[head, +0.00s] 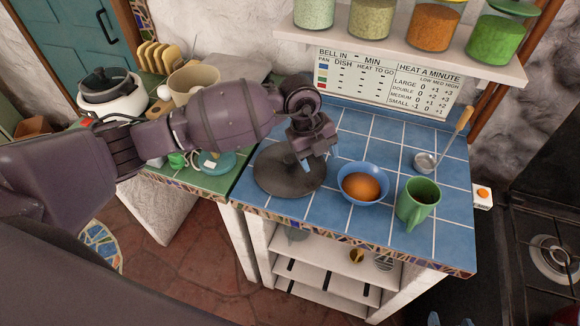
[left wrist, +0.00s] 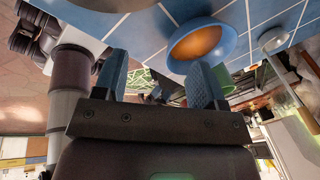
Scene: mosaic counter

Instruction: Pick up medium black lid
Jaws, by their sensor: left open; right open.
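The medium black lid (head: 282,178) lies flat on the blue-tiled counter, at its left end. My left gripper (head: 312,160) is over the lid's right part in the head view, open and empty, and hides some of the lid. Whether it touches the lid is unclear. In the left wrist view my left gripper (left wrist: 160,85) shows two blue finger pads well apart with nothing between them. A sliver of the lid (left wrist: 108,4) shows at that view's top edge. My right gripper (head: 450,320) shows only as bluish fingertips, apart, at the head view's bottom edge.
A blue bowl (head: 378,173) holding an orange-brown round thing stands right of the lid, with a green mug (head: 416,205) beyond it. A ladle (head: 440,145) lies farther back. A shelf of jars (head: 400,45) overhangs the counter's back. A green-tiled counter adjoins at left.

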